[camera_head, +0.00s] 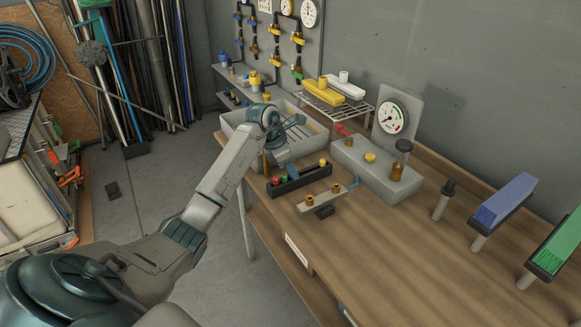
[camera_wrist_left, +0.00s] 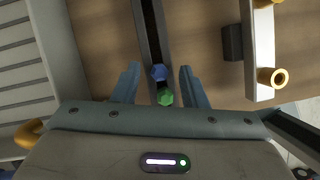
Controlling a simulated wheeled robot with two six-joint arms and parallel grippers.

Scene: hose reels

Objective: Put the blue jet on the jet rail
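The dark jet rail (camera_head: 306,177) lies on the bench, with a red jet (camera_head: 275,181), a green jet (camera_head: 285,179) and a yellow jet (camera_head: 322,162) along it. In the left wrist view the rail (camera_wrist_left: 151,30) runs up the picture, with the blue jet (camera_wrist_left: 159,72) beside the green jet (camera_wrist_left: 165,97); the blue jet appears to stand in the rail. My left gripper (camera_wrist_left: 157,72) is open over the rail, its fingers either side of the blue jet with a gap on both sides. In the head view the gripper (camera_head: 288,168) hides the blue jet. My right gripper is out of view.
A grey tray (camera_head: 232,122) stands behind and left of the rail. A pale block with brass fittings (camera_head: 325,197) lies in front. A grey box with a yellow knob (camera_head: 385,172) and a gauge (camera_head: 392,118) stand to the right.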

